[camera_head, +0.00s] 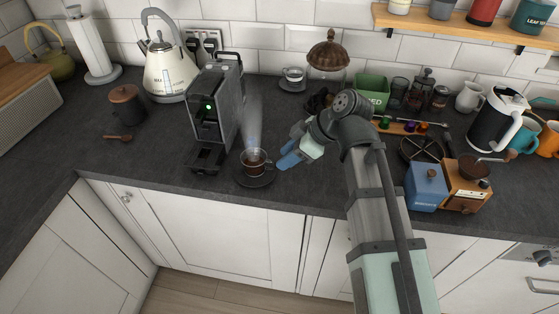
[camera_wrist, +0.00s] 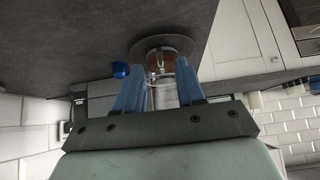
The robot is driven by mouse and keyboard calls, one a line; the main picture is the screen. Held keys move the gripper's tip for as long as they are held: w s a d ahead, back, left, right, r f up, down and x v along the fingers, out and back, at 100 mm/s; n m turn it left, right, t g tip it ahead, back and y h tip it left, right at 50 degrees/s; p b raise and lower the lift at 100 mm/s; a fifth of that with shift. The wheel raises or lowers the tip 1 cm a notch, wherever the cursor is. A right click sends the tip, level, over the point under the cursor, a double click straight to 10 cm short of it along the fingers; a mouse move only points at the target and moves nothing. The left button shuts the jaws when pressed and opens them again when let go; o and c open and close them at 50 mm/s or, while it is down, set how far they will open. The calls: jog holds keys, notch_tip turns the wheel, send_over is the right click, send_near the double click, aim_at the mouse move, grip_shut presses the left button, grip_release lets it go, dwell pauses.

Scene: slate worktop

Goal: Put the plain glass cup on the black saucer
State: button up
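A glass cup (camera_head: 254,160) of dark brown drink stands upright on a black saucer (camera_head: 257,181) near the counter's front edge, with steam above it. A second clear glass cup (camera_head: 293,75) stands on a dark saucer (camera_head: 291,87) at the back by the wall. My gripper (camera_head: 285,154) is just right of the front cup, apart from it in the head view. The wrist view shows my gripper's blue fingers (camera_wrist: 158,78) spread open, with the front cup (camera_wrist: 160,61) and its saucer (camera_wrist: 181,43) beyond the tips. A pale, see-through blur lies between the fingers.
A coffee machine (camera_head: 216,105) stands left of the front cup. A blue box (camera_head: 426,187) and a wooden grinder (camera_head: 467,185) stand right of my arm. A brown-domed glass container (camera_head: 328,55) stands at the back.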

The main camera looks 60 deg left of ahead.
jog(key=v, duration=0.7)
jog(key=shift+r, duration=0.25)
jog(key=shift+w+d, duration=0.1)
